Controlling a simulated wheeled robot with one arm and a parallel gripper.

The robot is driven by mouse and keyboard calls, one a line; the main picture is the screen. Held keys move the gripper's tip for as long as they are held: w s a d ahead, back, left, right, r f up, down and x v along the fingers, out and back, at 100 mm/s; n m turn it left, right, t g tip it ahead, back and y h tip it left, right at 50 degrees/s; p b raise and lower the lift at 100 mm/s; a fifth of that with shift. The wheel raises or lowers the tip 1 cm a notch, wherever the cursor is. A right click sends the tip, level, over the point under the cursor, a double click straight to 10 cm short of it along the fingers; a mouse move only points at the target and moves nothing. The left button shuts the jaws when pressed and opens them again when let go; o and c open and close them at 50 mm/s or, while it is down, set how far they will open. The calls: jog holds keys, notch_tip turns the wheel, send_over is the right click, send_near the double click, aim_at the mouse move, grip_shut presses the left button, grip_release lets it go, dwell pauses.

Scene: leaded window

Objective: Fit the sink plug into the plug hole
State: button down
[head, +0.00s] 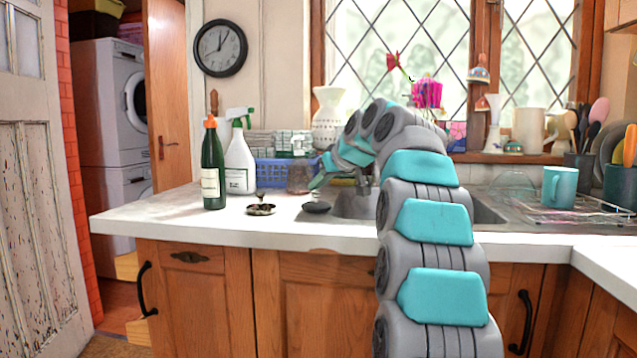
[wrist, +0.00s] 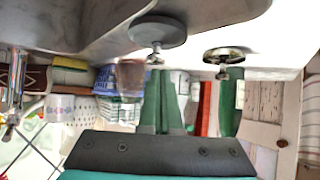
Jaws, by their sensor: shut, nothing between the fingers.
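A dark grey round disc (head: 316,207) lies on the worktop just left of the sink; in the wrist view the grey disc (wrist: 158,30) shows a small metal knob. A shallow metal dish-like piece with a knob (head: 261,209) lies to its left; it also shows in the wrist view (wrist: 228,55). I cannot tell for certain which is the sink plug. My gripper (head: 316,183) is shut and empty above and behind the grey disc. Its green fingers (wrist: 165,75) appear close to the disc's knob, contact unclear. The plug hole is not visible; the basin (head: 352,205) is partly hidden by my arm.
A dark green bottle (head: 213,170) and a white spray bottle (head: 239,165) stand at left, with a blue basket (head: 275,172) and a glass jar (head: 299,178) behind. A teal mug (head: 558,187) and a dish rack (head: 575,211) stand right. The worktop's front left is clear.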

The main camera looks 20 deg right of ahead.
jog(key=shift+f, duration=0.4)
